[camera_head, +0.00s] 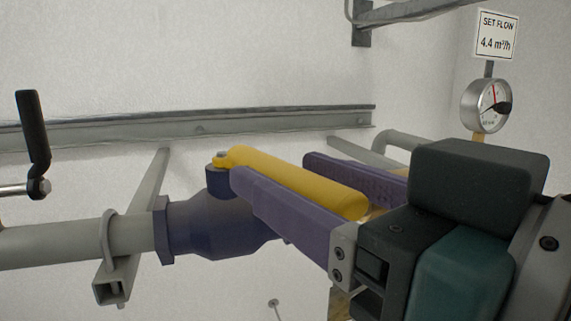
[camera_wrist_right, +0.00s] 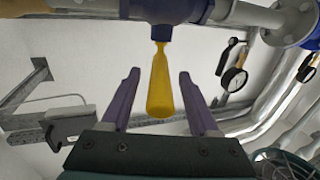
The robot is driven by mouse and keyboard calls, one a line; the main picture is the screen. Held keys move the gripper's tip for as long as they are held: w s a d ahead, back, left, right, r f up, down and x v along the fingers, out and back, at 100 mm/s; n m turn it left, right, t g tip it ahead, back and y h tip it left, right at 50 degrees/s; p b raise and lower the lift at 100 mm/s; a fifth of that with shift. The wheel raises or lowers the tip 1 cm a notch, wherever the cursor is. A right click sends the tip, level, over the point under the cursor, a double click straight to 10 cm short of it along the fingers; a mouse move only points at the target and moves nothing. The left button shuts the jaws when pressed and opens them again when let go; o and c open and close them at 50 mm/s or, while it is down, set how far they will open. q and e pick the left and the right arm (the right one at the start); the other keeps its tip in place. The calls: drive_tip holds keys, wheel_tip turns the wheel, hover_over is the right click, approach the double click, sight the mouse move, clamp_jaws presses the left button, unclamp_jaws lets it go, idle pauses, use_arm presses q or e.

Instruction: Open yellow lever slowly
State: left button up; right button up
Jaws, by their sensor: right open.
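The yellow lever (camera_head: 300,182) sits on top of a dark blue valve (camera_head: 215,225) in a grey pipe and points to the right in the head view. My right gripper (camera_head: 270,180) is open, with its two purple fingers on either side of the lever. In the right wrist view the lever (camera_wrist_right: 160,85) hangs down from the valve (camera_wrist_right: 165,10) between the two fingers (camera_wrist_right: 158,75), with a visible gap on each side. I cannot tell from the head view whether the near finger touches the lever. My left gripper is not in view.
A round gauge (camera_head: 487,105) with a "SET FLOW 4.4 m³/h" sign (camera_head: 496,34) above it stands at the right. A black-handled crank (camera_head: 34,140) is at the left. A grey rail (camera_head: 270,119) runs along the wall behind the pipe (camera_head: 60,242).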

drive_tip(key=shift+x, duration=0.8)
drive_tip(key=shift+c, duration=0.3)
clamp_jaws()
idle(0.6)
